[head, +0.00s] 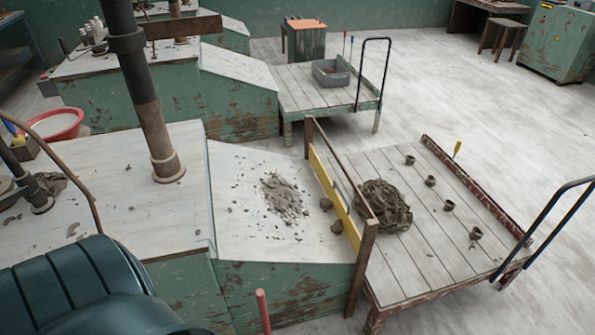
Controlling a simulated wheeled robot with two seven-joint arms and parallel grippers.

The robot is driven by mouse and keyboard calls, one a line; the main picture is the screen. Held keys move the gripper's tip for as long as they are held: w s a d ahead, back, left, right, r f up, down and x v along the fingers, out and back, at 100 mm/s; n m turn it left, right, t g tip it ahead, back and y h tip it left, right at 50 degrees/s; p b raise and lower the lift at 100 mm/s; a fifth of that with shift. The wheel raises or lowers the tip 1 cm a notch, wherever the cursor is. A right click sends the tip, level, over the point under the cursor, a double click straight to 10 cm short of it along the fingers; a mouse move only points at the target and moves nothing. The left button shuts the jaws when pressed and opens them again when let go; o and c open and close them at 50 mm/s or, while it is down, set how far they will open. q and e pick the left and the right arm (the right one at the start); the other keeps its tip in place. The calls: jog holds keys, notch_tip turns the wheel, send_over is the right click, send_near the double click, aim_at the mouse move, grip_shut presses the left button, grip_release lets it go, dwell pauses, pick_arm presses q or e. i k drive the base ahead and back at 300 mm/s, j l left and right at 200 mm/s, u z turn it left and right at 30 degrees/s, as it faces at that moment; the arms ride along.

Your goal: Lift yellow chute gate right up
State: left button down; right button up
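The yellow chute gate (342,212) is a long yellow board at the lower right end of a sloped, pale chute surface (240,225). It stands between two brown wooden posts, the near post (361,268) and the far post (308,135), with a thin bar across their tops. The board sits low, at about the chute's surface; whether its lower edge touches it I cannot tell. A heap of grey clay trimmings (284,198) lies on the chute. Two brown lumps (326,203) lie close to the gate. Neither of my grippers is in view.
A wooden cart (420,265) stands just beyond the gate, carrying a tangled brown coil (382,205) and several small dark rings. A dark teal ribbed seat (75,275) fills the bottom left. A brown pipe (152,125) rises from the bench.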

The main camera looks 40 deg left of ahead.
aim_at(355, 236)
jog(key=i+l+u, duration=0.1)
jog(key=u, duration=0.3)
jog(key=i+l+u, duration=0.15)
jog(key=u, duration=0.2)
jog(key=i+l+u, duration=0.2)
jog(key=u, duration=0.2)
jog(key=i+l+u, duration=0.1)
jog(key=u, duration=0.3)
jog(key=i+l+u, duration=0.2)
jog(key=l+u, duration=0.2)
jog(key=k+l, duration=0.05)
jog(key=l, duration=0.05)
